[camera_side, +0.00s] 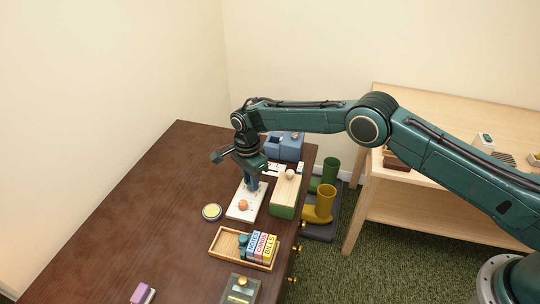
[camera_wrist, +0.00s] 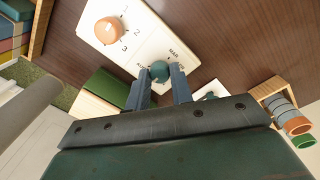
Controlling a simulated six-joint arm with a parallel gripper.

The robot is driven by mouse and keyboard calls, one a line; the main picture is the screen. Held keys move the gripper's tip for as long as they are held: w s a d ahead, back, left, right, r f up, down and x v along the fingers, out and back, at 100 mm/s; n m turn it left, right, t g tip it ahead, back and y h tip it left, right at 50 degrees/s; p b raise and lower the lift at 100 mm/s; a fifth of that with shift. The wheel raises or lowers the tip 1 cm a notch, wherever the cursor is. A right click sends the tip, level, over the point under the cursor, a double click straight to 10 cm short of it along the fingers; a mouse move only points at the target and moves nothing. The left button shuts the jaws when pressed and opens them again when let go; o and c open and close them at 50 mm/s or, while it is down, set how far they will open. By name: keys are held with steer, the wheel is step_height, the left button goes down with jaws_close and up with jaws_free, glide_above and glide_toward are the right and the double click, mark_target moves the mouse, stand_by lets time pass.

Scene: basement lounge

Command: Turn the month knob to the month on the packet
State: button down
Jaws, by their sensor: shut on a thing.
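A white board (camera_side: 235,215) lies on the dark table under my gripper (camera_side: 252,188). MAR is readable; another label is partly covered by a finger. My gripper (camera_wrist: 159,82) is shut on the teal knob, one finger on each side. The knob's pointer direction is not clear. A small white piece with dark marks (camera_side: 273,169) lies behind the board; I cannot tell whether it is the packet.
A green and wooden box (camera_side: 284,211) stands right of the board, with blue-grey containers (camera_side: 291,147) behind. A wooden tray (camera_side: 229,258) holds several labelled blocks in front.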

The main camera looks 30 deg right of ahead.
steer(key=c, duration=1.2)
jaws_free()
steer(key=shift+r, duration=0.15)
step_height(320, 180, up, 14)
steer(key=shift+w+f, duration=0.25)
steer(key=shift+w, duration=0.05)
steer(key=shift+r, duration=0.1)
